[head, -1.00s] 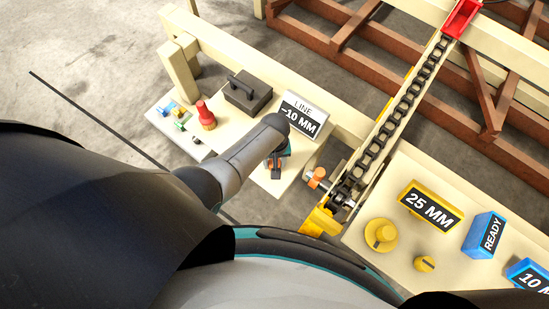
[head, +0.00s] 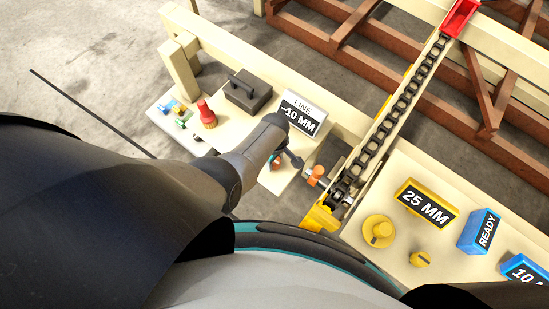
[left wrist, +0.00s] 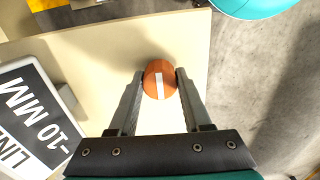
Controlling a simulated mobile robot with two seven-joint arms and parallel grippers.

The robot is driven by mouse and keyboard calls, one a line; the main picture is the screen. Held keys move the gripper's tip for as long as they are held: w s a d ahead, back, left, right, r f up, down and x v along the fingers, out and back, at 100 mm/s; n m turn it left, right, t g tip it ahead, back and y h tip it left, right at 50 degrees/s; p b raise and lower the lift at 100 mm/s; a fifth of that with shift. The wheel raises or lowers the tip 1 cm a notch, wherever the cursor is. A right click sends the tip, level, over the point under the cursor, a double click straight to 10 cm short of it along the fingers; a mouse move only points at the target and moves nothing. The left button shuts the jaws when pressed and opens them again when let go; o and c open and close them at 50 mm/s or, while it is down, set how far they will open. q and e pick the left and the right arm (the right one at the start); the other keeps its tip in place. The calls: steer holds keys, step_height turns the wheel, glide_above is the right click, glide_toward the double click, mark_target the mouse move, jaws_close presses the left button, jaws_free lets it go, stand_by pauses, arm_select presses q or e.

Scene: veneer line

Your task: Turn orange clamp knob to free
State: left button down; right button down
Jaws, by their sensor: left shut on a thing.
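The orange clamp knob (left wrist: 153,88) is a round orange cap with a white stripe, seen in the left wrist view. The stripe runs nearly up and down the picture, tilted slightly. My left gripper (left wrist: 158,84) has its two grey fingers on either side of the knob, shut on it. In the head view my left gripper (head: 286,158) is over the cream panel beside the LINE −10 MM sign (head: 301,113). There the knob (head: 277,163) is mostly hidden behind the gripper. My right gripper is not in view.
A second orange knob (head: 316,174) is beside the chain (head: 385,131). A red knob (head: 207,116) and a dark handled block (head: 248,92) stand left on the panel. The right panel holds a yellow dial (head: 378,231), a 25 MM block (head: 427,203) and a blue READY block (head: 480,231).

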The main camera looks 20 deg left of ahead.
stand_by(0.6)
arm_select(q)
steer(key=shift+c, duration=1.7)
jaws_free()
steer(key=shift+r, duration=0.1)
step_height(320, 180, up, 15)
steer(key=p, duration=1.5)
